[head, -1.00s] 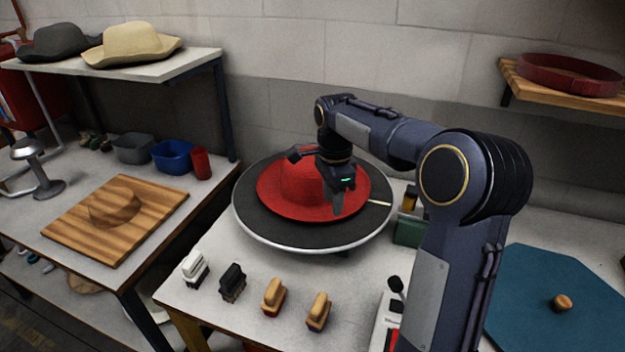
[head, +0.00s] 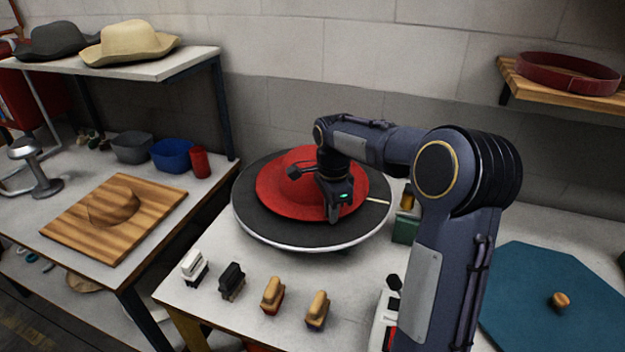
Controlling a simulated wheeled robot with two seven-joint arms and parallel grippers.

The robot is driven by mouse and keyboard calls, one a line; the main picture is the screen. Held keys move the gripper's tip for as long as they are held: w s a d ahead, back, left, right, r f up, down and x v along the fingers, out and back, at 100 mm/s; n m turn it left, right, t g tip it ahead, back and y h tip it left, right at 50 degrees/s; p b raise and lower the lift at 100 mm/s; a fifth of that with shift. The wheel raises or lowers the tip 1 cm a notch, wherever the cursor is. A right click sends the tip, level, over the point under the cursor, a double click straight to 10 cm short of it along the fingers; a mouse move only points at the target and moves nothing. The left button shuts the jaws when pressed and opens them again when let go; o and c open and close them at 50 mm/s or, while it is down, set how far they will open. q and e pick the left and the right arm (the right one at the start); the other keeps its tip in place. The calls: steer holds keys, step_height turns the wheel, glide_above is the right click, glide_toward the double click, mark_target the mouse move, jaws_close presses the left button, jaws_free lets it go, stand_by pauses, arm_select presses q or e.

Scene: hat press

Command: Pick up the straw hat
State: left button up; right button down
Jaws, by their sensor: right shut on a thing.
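A red wide-brimmed hat (head: 275,195) lies on a round black turntable (head: 258,224) with a pale rim. My right gripper (head: 333,214) points down at the hat's front right brim and is shut on it. My gripper and wrist hide part of the crown and the right side of the brim. A cream, straw-coloured hat (head: 128,43) sits on the upper left shelf, well away from my gripper. My left gripper is not in view.
A dark grey hat (head: 55,41) shares the white shelf (head: 165,66). Several small brushes (head: 272,295) stand at the table's front. A wooden hat block (head: 115,205) is on the left table. A teal board (head: 555,280) lies right. A dark red band (head: 570,75) rests on the wall shelf.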

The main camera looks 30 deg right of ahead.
step_height(320, 180, up, 10)
stand_by(0.6)
steer(key=c, duration=2.1)
jaws_free()
jaws_close()
